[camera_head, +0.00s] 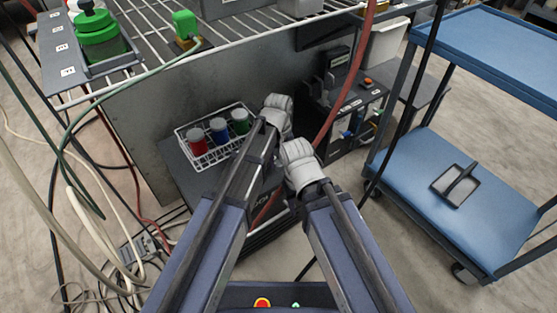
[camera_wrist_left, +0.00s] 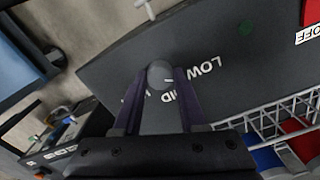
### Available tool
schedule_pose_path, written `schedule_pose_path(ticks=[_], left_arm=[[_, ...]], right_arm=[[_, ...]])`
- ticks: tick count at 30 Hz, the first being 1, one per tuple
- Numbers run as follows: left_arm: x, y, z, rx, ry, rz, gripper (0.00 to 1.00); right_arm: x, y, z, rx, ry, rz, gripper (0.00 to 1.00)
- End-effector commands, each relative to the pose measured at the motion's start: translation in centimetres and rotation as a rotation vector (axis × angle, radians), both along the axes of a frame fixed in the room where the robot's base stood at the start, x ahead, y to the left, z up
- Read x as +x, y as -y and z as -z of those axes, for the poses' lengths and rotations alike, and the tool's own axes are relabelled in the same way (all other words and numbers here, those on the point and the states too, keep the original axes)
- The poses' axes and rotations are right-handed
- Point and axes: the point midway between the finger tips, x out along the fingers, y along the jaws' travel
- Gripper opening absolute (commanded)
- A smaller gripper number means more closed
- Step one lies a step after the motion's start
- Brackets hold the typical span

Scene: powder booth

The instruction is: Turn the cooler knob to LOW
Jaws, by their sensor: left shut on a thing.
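The cooler is a dark box (camera_head: 180,174) on the floor under the rack. Its dark panel also fills much of the left wrist view (camera_wrist_left: 240,85). The round grey knob (camera_wrist_left: 158,73) stands on that panel, with LOW printed to its right and MID, partly covered, below right. A pale mark on the knob slants down and right; I cannot tell exactly which label it meets. My left gripper (camera_wrist_left: 161,86) is shut on the knob, one finger on each side. In the head view the knob and fingertips are hidden behind my arms. My right gripper's fingers are not visible.
A white wire basket (camera_head: 193,163) with red, blue and green jars stands on the cooler, close to my left arm. A red hose (camera_head: 345,90) hangs beside my arms. A blue cart (camera_head: 440,215) stands right. Cables cover the floor at left.

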Motion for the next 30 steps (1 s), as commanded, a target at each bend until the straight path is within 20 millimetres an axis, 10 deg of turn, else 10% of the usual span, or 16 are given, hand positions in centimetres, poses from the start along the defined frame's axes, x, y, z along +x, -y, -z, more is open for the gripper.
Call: schedule_pose_path(ticks=[11,12,18,30], left_arm=[[-0.01,-0.01,0.01,0.0,0.0,-0.004,0.0],[-0.01,-0.01,0.01,0.0,0.0,-0.004,0.42],[-0.01,-0.01,0.0,0.0,0.0,-0.004,0.65],[0.0,0.0,-0.24,0.0,0.0,-0.003,0.71]], right_arm=[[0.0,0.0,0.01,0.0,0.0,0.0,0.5],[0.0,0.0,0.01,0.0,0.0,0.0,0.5],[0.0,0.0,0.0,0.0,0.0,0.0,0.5],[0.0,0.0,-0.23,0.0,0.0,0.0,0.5]])
